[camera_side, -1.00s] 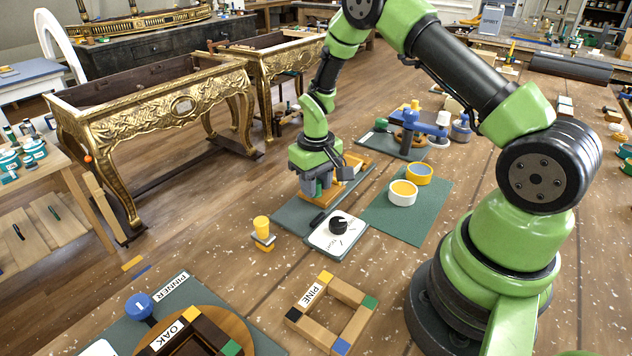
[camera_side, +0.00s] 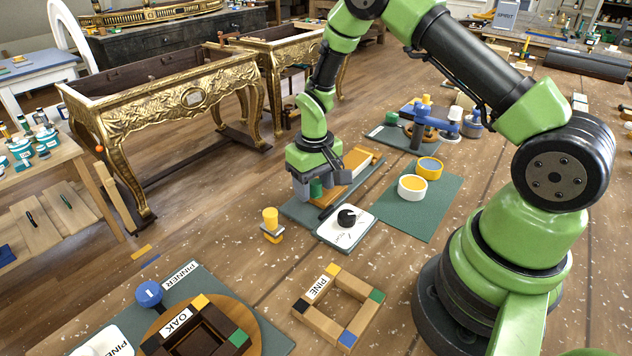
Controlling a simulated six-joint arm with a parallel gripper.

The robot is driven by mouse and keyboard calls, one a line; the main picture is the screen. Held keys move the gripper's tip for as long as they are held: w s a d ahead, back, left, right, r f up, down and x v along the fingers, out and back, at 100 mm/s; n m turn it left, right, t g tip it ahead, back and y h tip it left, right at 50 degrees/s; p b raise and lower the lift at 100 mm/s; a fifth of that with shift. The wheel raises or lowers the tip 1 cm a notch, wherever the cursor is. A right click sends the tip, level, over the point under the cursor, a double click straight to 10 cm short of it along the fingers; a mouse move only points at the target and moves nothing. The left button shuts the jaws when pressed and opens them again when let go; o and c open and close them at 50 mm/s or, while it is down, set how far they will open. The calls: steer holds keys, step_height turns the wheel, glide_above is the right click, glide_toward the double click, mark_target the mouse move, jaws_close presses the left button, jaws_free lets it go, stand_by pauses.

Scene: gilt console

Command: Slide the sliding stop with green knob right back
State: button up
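The sliding stop's green knob (camera_side: 316,188) shows between the fingers of my gripper (camera_side: 317,190). One finger stands on each side of it, and the gripper looks shut on it. The stop sits at the near left end of a wooden fixture (camera_side: 357,160) with an orange-yellow top, on a dark green mat (camera_side: 294,208). My gripper hides most of the stop's body and part of its track.
A white plate with a black dial (camera_side: 346,217) lies close in front of my gripper. A yellow-topped piece (camera_side: 271,219) stands to the left. White (camera_side: 412,188) and yellow (camera_side: 429,168) round pots stand on a mat at right. A pine frame (camera_side: 338,305) lies nearer.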

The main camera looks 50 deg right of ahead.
step_height(320, 180, up, 10)
stand_by(0.6)
steer(key=shift+r, duration=0.1)
step_height(320, 180, up, 9)
steer(key=t, duration=0.2)
glide_above(315, 183)
steer(key=s+a, duration=0.3)
steer(key=s+a+r+t+y, duration=0.1)
steer(key=s+r, duration=0.3)
steer(key=s, duration=0.4)
steer(key=s+a+r+m+t+y, duration=0.1)
steer(key=s+a+r+t, duration=0.3)
steer(key=s, duration=0.4)
steer(key=shift+r, duration=0.45)
